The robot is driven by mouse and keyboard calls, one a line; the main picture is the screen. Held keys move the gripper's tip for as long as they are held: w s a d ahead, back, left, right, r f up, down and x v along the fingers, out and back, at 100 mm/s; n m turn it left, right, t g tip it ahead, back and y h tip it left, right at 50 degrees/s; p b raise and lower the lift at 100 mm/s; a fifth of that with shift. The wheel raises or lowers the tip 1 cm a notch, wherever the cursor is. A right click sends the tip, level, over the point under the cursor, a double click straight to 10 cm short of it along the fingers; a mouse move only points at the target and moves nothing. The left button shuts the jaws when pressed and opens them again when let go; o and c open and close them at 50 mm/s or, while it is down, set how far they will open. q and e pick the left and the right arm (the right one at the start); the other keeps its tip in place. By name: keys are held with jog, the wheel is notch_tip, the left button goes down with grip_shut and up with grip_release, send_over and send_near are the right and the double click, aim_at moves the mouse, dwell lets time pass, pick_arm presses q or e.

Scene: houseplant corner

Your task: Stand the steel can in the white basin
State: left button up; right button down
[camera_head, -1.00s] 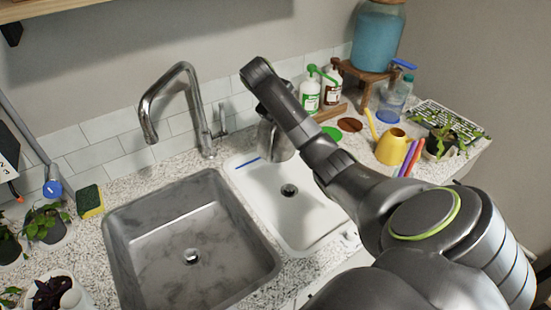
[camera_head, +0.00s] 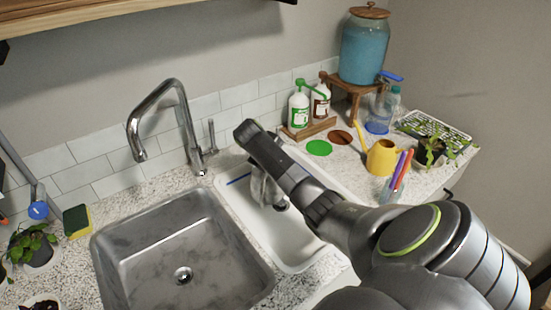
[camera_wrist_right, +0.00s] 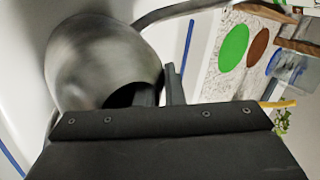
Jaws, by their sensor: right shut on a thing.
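In the right wrist view the can (camera_wrist_right: 98,62) is a rounded, blurred metal body with a thin curved spout reaching up and right. My right gripper (camera_wrist_right: 163,88) is shut on the can at its near side. Whether the can's base touches the basin floor cannot be told. The white basin surface also shows behind the can in the wrist view. My left gripper is in neither view.
A grey sink (camera_head: 185,255) lies left of the basin, with a tall faucet (camera_head: 160,110) behind. On the right counter are soap bottles (camera_head: 299,108), a green disc (camera_head: 319,148), a yellow watering can (camera_head: 382,157) and a pen cup (camera_head: 392,190). The basin's front part is clear.

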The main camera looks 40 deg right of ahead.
jog(key=shift+f, duration=0.15)
jog(key=c, duration=1.5)
grip_release()
jog(key=shift+c, duration=0.2)
jog(key=shift+p+v, duration=1.35)
jog(key=shift+v, duration=4.8)
jog(key=shift+d, duration=0.1)
